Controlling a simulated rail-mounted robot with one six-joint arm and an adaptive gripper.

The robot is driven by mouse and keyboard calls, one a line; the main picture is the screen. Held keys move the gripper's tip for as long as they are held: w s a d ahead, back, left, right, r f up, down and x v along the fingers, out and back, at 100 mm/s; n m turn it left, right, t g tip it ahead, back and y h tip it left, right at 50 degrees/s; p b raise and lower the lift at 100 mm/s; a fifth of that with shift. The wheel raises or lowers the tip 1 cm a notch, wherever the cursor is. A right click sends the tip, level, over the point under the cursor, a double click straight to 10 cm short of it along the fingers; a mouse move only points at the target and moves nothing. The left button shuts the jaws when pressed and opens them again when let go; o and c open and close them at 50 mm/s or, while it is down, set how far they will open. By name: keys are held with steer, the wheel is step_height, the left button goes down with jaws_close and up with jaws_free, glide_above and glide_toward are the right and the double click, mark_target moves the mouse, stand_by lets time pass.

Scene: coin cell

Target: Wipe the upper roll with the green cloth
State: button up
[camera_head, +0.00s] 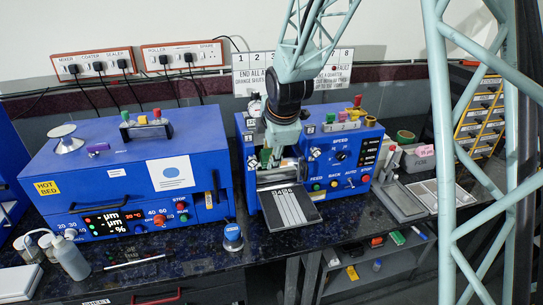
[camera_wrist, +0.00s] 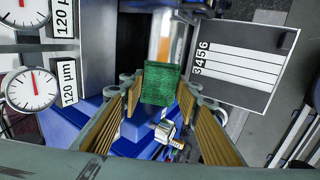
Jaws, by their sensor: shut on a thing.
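My gripper (camera_wrist: 161,88) is shut on the green cloth (camera_wrist: 160,82), a small textured block between the fingertips in the wrist view. In the head view my gripper (camera_head: 274,153) hangs over the front of the blue roll machine (camera_head: 343,150), and a bit of the green cloth (camera_head: 265,157) shows. A shiny metal roll (camera_wrist: 166,38) lies just beyond the cloth in the wrist view. I cannot tell whether the cloth touches it. The lower roll cannot be made out.
A black tray with white stripes (camera_head: 288,208) juts out in front of the machine. Two dial gauges (camera_wrist: 31,88) stand at the left in the wrist view. A blue hot-bed box (camera_head: 130,165) is left of the machine, and a small blue jar (camera_head: 232,238) stands between them.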

steer(key=shift+b+x, duration=0.5)
steer(key=shift+x, duration=0.8)
steer(key=shift+b+x, duration=0.35)
steer(key=shift+x, duration=0.7)
stand_by(0.6)
steer(key=shift+d, duration=0.1)
steer(key=shift+w+d+r+p, duration=0.15)
steer(key=shift+d+p, duration=0.65)
steer(key=shift+p, duration=0.55)
steer(key=shift+w+d+b, duration=0.25)
steer(key=shift+d+b, duration=0.1)
steer(key=shift+d, duration=0.6)
steer(key=shift+w+d+b, duration=0.1)
steer(key=shift+d+b, duration=0.1)
steer(key=shift+b, duration=0.35)
